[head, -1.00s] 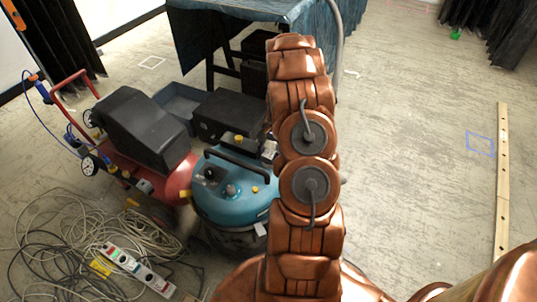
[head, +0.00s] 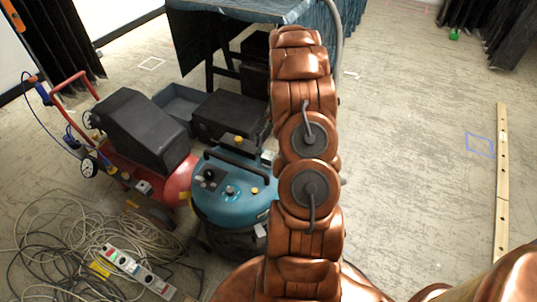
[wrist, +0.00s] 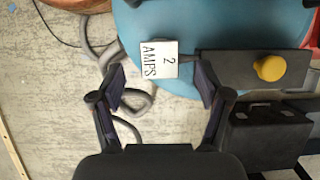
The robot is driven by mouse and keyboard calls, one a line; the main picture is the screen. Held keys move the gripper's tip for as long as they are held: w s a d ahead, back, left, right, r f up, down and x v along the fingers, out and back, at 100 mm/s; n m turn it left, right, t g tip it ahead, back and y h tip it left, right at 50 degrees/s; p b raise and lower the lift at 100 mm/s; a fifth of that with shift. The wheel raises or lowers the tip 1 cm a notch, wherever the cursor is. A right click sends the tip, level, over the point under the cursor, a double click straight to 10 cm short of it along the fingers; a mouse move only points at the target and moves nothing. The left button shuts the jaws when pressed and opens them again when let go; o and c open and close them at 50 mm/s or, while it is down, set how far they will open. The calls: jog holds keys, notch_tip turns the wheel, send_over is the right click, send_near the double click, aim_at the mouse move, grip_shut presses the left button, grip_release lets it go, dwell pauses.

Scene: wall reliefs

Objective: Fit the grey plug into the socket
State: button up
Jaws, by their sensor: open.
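My gripper (wrist: 160,88) is open, with its two dark fingers spread apart in the wrist view. I cannot tell whether the fingers touch anything. A power strip (head: 138,270) with several sockets lies on the floor at the lower left of the head view. I cannot make out a grey plug for certain in either view. In the head view my arm hides my gripper.
A blue-topped vacuum (head: 232,200) and a red compressor (head: 150,178) stand left of my arm. Tangled cables (head: 55,245) surround the power strip. A dark case (head: 228,115) and a cloth-covered table (head: 240,15) stand behind. The floor on the right is mostly clear, with a wooden strip (head: 502,180).

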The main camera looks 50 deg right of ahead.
jog(key=v, duration=0.7)
jog(key=shift+r, duration=0.25)
dwell(0.5)
jog(key=s+a+r+n+g+h, duration=0.15)
jog(key=a+r, duration=0.25)
jog(key=a, duration=0.4)
jog(key=s+a+r+n, duration=0.3)
jog(key=a+r, duration=0.2)
jog(key=a, duration=0.4)
jog(key=s+a+r+n+h, duration=0.1)
jog(key=s+a+r+n, duration=0.2)
jog(key=a, duration=0.5)
jog(key=s+a+r+n+h, duration=0.1)
jog(key=s+a+n, duration=0.4)
jog(key=s, duration=0.4)
jog(key=s+a+r+n+h, duration=0.1)
jog(key=s+a+n, duration=0.1)
jog(key=s+a, duration=0.55)
notch_tip(320, 180, up, 19)
jog(key=s+d+p, duration=0.1)
jog(key=p, duration=1.7)
jog(key=shift+r+t, duration=0.2)
jog(key=shift+t, duration=0.25)
